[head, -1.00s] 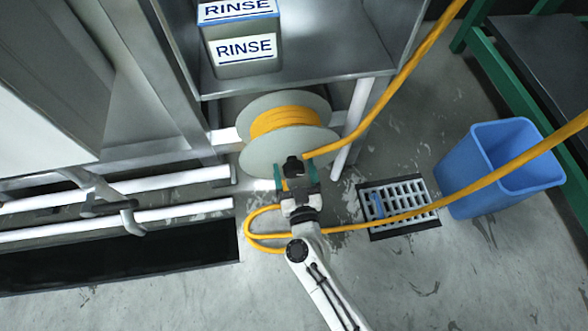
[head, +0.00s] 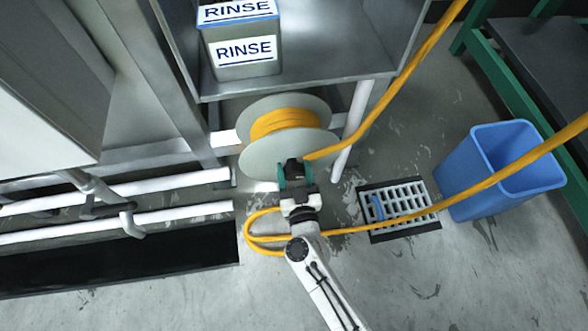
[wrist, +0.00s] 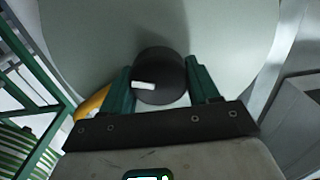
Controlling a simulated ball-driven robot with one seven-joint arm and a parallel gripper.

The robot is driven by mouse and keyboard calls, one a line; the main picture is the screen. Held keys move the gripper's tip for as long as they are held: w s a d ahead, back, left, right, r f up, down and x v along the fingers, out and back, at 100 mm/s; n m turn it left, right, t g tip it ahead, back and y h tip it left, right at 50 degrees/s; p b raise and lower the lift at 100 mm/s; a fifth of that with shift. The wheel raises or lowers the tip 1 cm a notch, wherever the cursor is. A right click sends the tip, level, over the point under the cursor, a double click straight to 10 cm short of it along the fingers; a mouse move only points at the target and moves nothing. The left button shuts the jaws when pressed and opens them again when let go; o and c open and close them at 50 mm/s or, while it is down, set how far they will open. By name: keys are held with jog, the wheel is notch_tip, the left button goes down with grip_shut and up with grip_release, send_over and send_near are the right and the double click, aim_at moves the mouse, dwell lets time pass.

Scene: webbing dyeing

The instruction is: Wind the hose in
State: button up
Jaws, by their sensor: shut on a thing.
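The hose reel (head: 262,156) stands under the steel bench, with pale grey discs and yellow hose (head: 284,120) wound on its core. A black knob (head: 294,166) sits on the near disc, and it also shows in the wrist view (wrist: 160,76). My gripper (head: 295,175) is at the near disc, its green fingers shut on the knob from both sides. The yellow hose runs from the reel up to the upper right. More hose lies in a loop (head: 250,233) on the floor left of my wrist and runs right over the drain.
A drain grate (head: 398,208) with a small blue item is in the floor to the right, and a blue bin (head: 500,170) stands beyond it. A rinse tub (head: 243,48) stands on the bench. White pipes (head: 150,217) run above a dark floor trench at left.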

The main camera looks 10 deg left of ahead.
jog(key=shift+m, duration=0.3)
jog(key=m+p, duration=0.1)
jog(key=m, duration=0.3)
jog(key=shift+d, duration=0.2)
jog(key=m, duration=0.5)
jog(key=shift+w+d+f+m, duration=0.1)
jog(key=shift+f+m, duration=0.05)
jog(key=shift+m, duration=0.25)
jog(key=m+b, duration=0.1)
jog(key=m, duration=0.4)
jog(key=shift+f, duration=0.15)
jog(key=m+b, duration=0.1)
jog(key=m, duration=0.5)
jog(key=shift+f+b, duration=0.1)
jog(key=shift+b, duration=0.2)
jog(key=shift+m, duration=0.3)
jog(key=o, duration=1)
